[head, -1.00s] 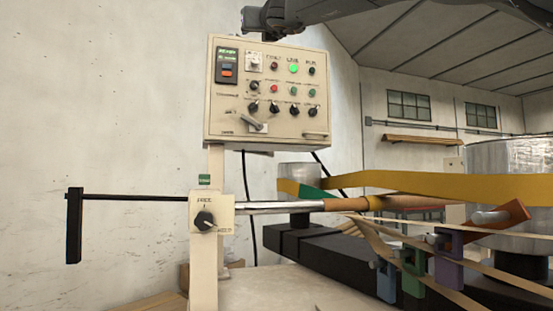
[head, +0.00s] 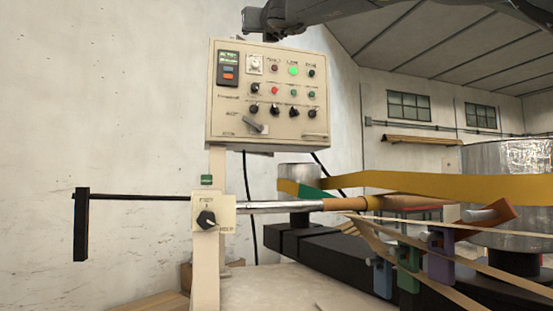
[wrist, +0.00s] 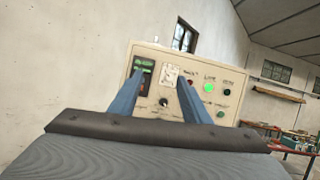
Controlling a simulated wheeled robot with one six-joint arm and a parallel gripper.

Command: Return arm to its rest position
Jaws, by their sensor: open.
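My gripper (head: 257,22) is at the top of the head view, above the upper edge of the beige control panel (head: 231,122). In the wrist view, the two blue-grey fingers of my gripper (wrist: 160,78) stand apart with nothing between them. The control panel (wrist: 150,55) shows behind them, with its green lamp lit. My dark arm runs along the top of the head view to the right.
Below the panel stands a post with a selector knob box (head: 213,212). A black crank handle (head: 81,225) sticks out left. A winding shaft (head: 280,207) with yellow belt (head: 440,185), coloured strip guides (head: 409,268) and a metal drum (head: 510,190) lie right.

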